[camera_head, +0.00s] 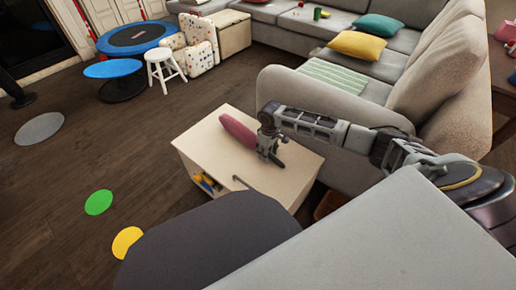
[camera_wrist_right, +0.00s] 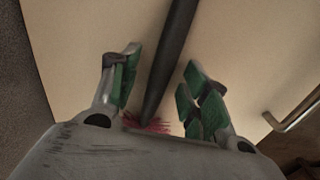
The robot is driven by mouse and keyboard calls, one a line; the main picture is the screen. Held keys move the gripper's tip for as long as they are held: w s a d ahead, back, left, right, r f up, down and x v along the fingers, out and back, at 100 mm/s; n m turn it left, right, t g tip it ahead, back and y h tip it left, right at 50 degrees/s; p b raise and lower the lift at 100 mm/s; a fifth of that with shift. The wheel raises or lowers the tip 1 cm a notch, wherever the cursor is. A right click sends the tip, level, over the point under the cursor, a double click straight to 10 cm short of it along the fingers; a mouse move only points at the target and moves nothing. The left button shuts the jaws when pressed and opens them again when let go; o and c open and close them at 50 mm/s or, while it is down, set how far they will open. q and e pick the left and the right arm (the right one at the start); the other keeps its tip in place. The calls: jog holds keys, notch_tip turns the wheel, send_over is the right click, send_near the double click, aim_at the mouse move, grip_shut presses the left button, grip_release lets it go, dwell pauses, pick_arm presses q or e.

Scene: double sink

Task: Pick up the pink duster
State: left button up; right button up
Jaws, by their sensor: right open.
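The pink duster (camera_head: 237,131) lies on top of a small cream cabinet in the head view, its pink head to the left of my right gripper. My right gripper (camera_head: 272,152) is low over the cabinet top at the duster's right end, hiding part of it. In the right wrist view, the gripper (camera_wrist_right: 160,88) is open, its green-padded fingers on either side of the duster's dark shaft (camera_wrist_right: 172,55). Pink bristles (camera_wrist_right: 148,123) show close to the palm. I cannot tell whether the fingers touch the shaft. My left gripper is out of view.
The cream cabinet (camera_head: 204,141) has a metal handle (camera_wrist_right: 295,110) at one side and items in an open shelf. A grey sofa (camera_head: 300,98) stands close behind it. Free wooden floor (camera_head: 60,190) lies to the left, with coloured discs on it.

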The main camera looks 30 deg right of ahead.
jog(key=shift+f, duration=0.1)
jog(key=shift+c, duration=0.5)
grip_shut()
